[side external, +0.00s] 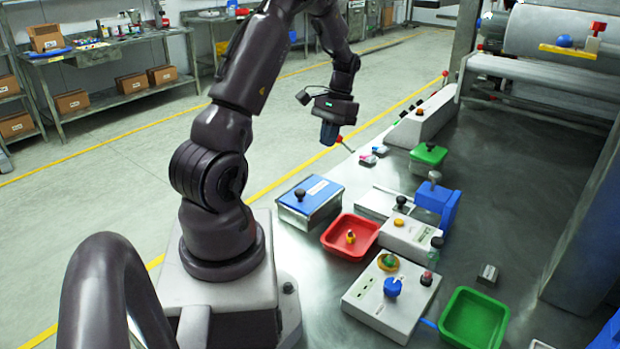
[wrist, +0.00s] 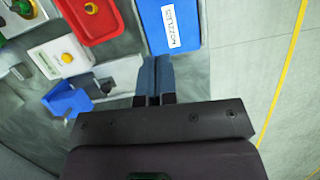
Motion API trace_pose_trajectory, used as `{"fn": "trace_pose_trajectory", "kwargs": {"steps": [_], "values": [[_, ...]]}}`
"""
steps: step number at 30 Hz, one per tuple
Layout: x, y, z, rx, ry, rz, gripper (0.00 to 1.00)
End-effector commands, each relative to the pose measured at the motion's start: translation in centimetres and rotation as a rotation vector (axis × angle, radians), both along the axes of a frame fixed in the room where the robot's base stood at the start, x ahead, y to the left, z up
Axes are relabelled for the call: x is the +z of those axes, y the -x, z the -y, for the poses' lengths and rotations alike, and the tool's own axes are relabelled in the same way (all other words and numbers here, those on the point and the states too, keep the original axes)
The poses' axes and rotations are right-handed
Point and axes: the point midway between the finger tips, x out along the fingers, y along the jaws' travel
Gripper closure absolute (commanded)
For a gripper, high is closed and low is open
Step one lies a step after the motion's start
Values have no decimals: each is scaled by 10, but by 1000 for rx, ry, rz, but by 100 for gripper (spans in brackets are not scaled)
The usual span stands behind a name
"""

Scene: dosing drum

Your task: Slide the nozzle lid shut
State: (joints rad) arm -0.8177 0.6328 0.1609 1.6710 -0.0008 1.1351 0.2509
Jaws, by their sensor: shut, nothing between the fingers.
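The nozzle box (side external: 311,212) is a metal box on the table, right of my arm's base in the side view. Its blue lid (side external: 322,193) carries a white label and a small black knob (side external: 300,194). The lid looks to lie over most of the box top; I cannot tell whether a gap is left. In the wrist view the blue lid (wrist: 153,18) with its "NOZZLES" label is cut by the top edge, and no knob shows. My gripper (side external: 329,134) is shut and empty, raised and apart from the box. Its closed fingers (wrist: 155,64) point towards the lid's side.
A red tray (side external: 336,248) with a yellow-knobbed piece is beside the box. Beyond are a white knobbed box (side external: 407,240), a blue block (side external: 447,208), a control box (side external: 372,310), a green tray (side external: 447,323) and a green-lidded box (side external: 428,156). Open floor lies behind the table.

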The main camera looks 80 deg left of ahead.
Motion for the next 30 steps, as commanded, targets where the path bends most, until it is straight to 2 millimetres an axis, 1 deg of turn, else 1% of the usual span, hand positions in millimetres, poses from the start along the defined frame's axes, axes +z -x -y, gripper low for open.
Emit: {"fn": "trace_pose_trajectory", "kwargs": {"steps": [1,3,5,8,11,22,27,30], "values": [[-2,-3,-8,-17,4,-3,100],[7,-9,-15,-48,-3,11,100],[8,-8,-13,-73,13,9,100],[1,-6,-11,-83,22,7,100],[-12,-2,-8,-83,23,7,100],[-87,17,7,-82,23,7,100],[-90,36,20,-83,19,10,100],[-92,44,26,-83,18,9,100]]}}
